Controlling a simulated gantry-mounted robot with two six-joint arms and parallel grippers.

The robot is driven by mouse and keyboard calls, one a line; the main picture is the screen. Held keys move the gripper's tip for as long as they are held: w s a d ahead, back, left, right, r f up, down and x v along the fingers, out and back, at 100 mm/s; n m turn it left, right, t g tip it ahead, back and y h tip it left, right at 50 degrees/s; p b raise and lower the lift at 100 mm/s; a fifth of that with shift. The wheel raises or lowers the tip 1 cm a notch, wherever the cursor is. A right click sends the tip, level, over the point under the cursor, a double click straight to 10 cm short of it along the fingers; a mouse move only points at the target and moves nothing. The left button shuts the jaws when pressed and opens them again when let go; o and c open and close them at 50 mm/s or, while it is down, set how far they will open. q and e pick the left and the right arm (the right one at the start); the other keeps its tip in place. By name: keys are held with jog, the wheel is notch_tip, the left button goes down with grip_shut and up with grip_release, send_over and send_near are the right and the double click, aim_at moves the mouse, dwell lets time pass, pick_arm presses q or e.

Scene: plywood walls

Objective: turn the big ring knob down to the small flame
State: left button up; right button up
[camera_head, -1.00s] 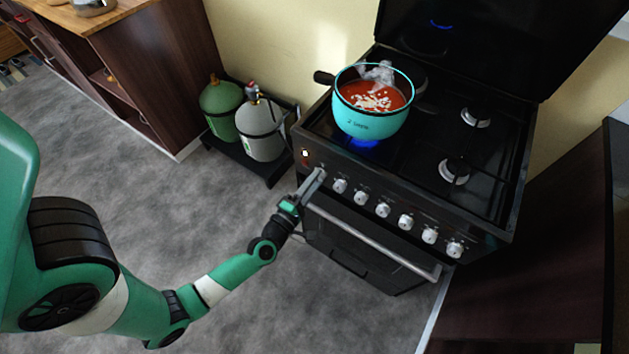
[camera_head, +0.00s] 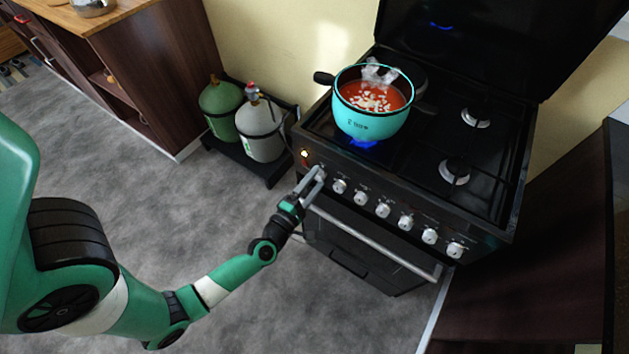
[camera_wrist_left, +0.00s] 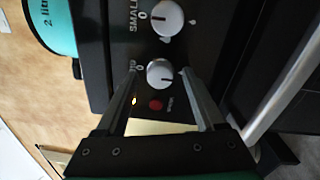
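A turquoise pot (camera_head: 372,125) of red soup with pale pieces stands on the front-left burner, with a blue flame (camera_head: 362,143) under it. My left gripper (camera_head: 317,173) is at the left end of the stove's knob row. In the left wrist view its fingers (camera_wrist_left: 160,73) stand open either side of a white knob (camera_wrist_left: 160,74), with a visible gap on both sides. I cannot read this knob's name; the label "SMALL" is by the neighbouring knob (camera_wrist_left: 167,18). My right gripper is not in view.
The knob row continues right above the oven handle (camera_head: 375,238). A lit indicator (camera_head: 305,154) and a red button (camera_wrist_left: 155,105) are near the end knob. Two gas cylinders (camera_head: 262,135) stand left of the stove. The floor (camera_head: 230,215) in front is open.

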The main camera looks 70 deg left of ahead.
pick_arm(q)
jog(key=p+v, duration=0.2)
jog(key=v, duration=0.9)
jog(key=shift+s+d, duration=0.15)
jog(key=shift+s, duration=0.15)
